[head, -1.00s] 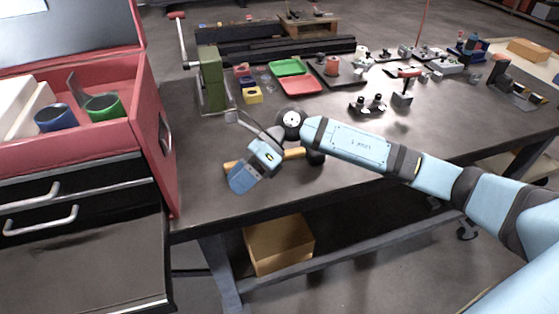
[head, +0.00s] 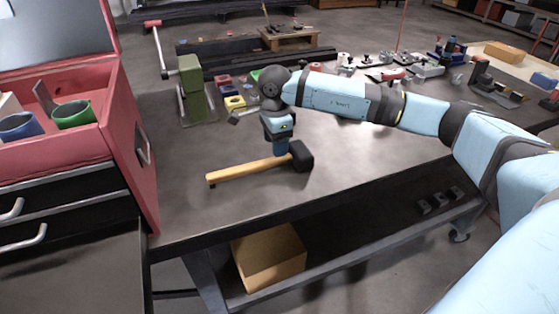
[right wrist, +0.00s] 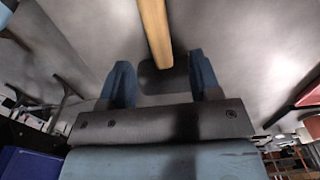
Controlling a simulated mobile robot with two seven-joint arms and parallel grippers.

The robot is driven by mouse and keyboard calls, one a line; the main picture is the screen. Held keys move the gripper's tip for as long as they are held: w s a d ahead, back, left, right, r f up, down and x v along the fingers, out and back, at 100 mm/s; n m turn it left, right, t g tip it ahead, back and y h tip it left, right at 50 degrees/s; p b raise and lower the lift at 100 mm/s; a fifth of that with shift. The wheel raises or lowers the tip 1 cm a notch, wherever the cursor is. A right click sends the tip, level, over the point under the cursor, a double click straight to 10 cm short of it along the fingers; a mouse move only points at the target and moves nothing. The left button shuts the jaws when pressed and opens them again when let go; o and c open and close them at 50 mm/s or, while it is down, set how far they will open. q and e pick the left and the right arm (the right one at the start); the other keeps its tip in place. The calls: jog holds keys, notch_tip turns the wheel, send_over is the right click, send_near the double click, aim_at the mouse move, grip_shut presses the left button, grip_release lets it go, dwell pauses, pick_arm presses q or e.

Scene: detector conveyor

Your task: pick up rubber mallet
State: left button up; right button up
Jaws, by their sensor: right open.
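The rubber mallet (head: 248,170) lies on the dark workbench near its front edge, its wooden handle to the left and its black head to the right. My right gripper (head: 281,152) points down just behind the mallet's head end in the head view; contact cannot be told. In the right wrist view the two blue fingers of my right gripper (right wrist: 162,72) are spread apart and empty. The mallet's black head (right wrist: 163,82) shows between them, with the handle running away toward the top. My left gripper is not in view.
A red tool chest (head: 125,150) stands at the left, beside the workbench (head: 360,165). A green vise-like press (head: 192,88) and small blocks stand behind the mallet. Trays and parts fill the back of the bench. A cardboard box (head: 268,258) sits on the lower shelf.

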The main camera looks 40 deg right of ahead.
aim_at(275, 160)
jog(key=shift+a+f, duration=0.1)
jog(key=shift+f, duration=3.1)
grip_shut()
